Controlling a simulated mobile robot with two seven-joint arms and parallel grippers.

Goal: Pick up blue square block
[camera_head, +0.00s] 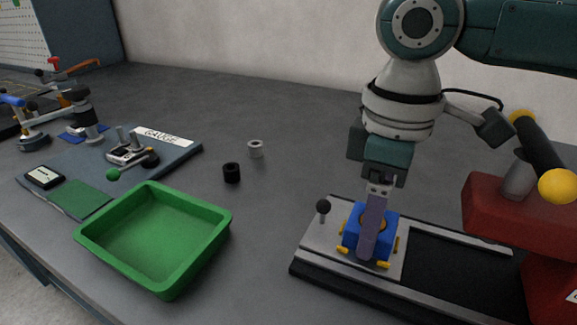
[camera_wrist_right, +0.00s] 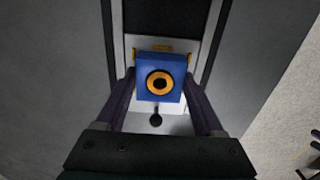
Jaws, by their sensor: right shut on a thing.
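The blue square block (camera_head: 353,228) sits on the light grey plate of a fixture at the right of the head view. It has a copper-orange ring with a dark centre on its top, seen in the right wrist view (camera_wrist_right: 174,63). My right gripper (camera_head: 372,240) reaches down from above, and its fingers are shut on the block from two sides. In the right wrist view its fingertips (camera_wrist_right: 158,80) touch the block's left and right faces. One finger hides part of the block in the head view.
A green tray (camera_head: 222,222) stands empty at the left. A black ring (camera_head: 231,173) and a grey ring (camera_head: 255,149) stand behind it. A gauge board (camera_head: 185,152) lies farther left. A red press (camera_head: 480,207) with a yellow-knobbed lever stands right of my gripper.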

